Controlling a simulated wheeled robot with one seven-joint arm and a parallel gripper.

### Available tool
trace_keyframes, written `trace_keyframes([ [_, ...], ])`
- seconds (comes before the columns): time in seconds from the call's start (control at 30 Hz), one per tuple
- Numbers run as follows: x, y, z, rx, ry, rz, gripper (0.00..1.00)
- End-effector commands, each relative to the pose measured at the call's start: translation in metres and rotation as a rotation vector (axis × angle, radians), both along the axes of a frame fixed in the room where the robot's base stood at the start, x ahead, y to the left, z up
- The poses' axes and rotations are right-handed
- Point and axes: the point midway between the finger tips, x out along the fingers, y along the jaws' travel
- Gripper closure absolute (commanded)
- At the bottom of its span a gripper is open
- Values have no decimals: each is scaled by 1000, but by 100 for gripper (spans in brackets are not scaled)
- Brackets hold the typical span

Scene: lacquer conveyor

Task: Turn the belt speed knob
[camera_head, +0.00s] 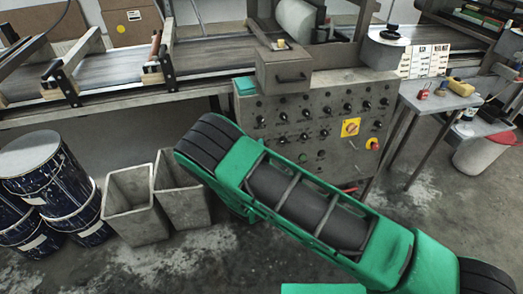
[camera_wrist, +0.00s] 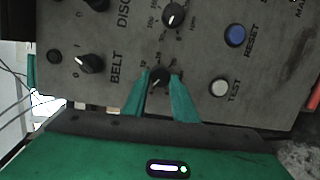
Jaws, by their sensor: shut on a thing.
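In the wrist view, a small black dial knob (camera_wrist: 160,76) with a scale around it sits on the grey control panel (camera_wrist: 265,62), beside the word BELT. My gripper (camera_wrist: 160,82) has its two green fingers on either side of this knob, shut on it at the tips. A black belt switch knob (camera_wrist: 88,63), marked 0 and 1, is on the other side of the word. In the head view, the control panel (camera_head: 340,135) stands behind my green arm, which hides my gripper and the held knob.
A similar disc dial (camera_wrist: 173,15), a blue reset button (camera_wrist: 235,35) and a white test button (camera_wrist: 219,87) are close by. A red stop button (camera_head: 374,144) is on the panel's right. Grey bins (camera_head: 135,205) and blue drums (camera_head: 45,170) stand left.

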Motion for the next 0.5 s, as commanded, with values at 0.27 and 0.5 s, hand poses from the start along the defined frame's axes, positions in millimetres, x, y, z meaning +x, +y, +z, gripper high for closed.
trace_keyframes([
  [0.27,0,-5,0,230,72,-53,97],
  [0.5,0,-6,0,377,115,-81,97],
])
